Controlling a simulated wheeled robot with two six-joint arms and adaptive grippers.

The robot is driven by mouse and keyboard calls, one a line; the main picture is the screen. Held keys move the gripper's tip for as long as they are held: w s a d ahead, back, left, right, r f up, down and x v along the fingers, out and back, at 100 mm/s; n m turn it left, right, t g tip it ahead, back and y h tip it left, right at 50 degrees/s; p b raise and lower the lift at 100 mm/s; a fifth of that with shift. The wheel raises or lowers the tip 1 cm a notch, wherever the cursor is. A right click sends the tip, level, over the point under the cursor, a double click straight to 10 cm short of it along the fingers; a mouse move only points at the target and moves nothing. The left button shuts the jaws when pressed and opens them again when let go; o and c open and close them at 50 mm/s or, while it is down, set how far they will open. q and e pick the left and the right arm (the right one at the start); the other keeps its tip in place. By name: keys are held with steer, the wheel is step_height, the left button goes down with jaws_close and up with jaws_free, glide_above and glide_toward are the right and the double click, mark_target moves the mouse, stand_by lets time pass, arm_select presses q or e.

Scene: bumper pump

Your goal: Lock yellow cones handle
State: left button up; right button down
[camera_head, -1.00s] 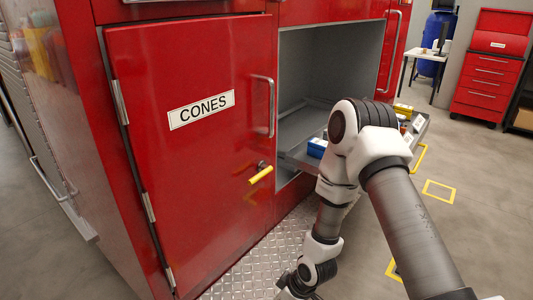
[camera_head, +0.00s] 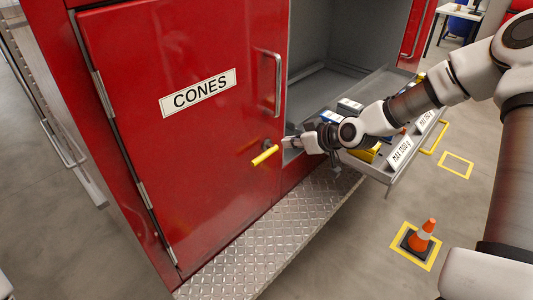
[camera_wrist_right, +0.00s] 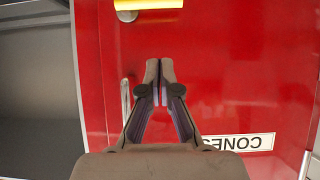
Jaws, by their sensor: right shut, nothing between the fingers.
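The yellow handle (camera_head: 265,155) sits near the lower right edge of the closed red CONES door (camera_head: 180,140) and slants down to the left. Part of it shows at the top edge of the wrist view (camera_wrist_right: 150,4). My right gripper (camera_head: 288,143) is just right of the handle, apart from it. In the wrist view its fingers (camera_wrist_right: 160,68) are together and empty, in front of the red door, with the handle beyond the tips. My left gripper is not in view.
A grey vertical bar handle (camera_head: 277,85) is above the yellow one. An open compartment with a pulled-out tray (camera_head: 390,185) of items lies to the right, under my right arm. A diamond-plate step (camera_head: 285,225) runs below. An orange cone (camera_head: 422,235) stands on the floor.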

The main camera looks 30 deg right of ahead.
steer(key=p, duration=0.1)
glide_above(265, 155)
steer(key=s, duration=0.3)
step_height(265, 155, down, 5)
steer(key=f, duration=0.2)
steer(key=a+f, duration=0.1)
steer(key=shift+w+f+p, duration=0.2)
steer(key=shift+w+p, duration=0.1)
steer(key=shift+p, duration=0.1)
steer(key=shift+w+f, duration=0.1)
steer(key=shift+f, duration=0.3)
steer(key=shift+f+b, duration=0.2)
steer(key=shift+b, duration=0.15)
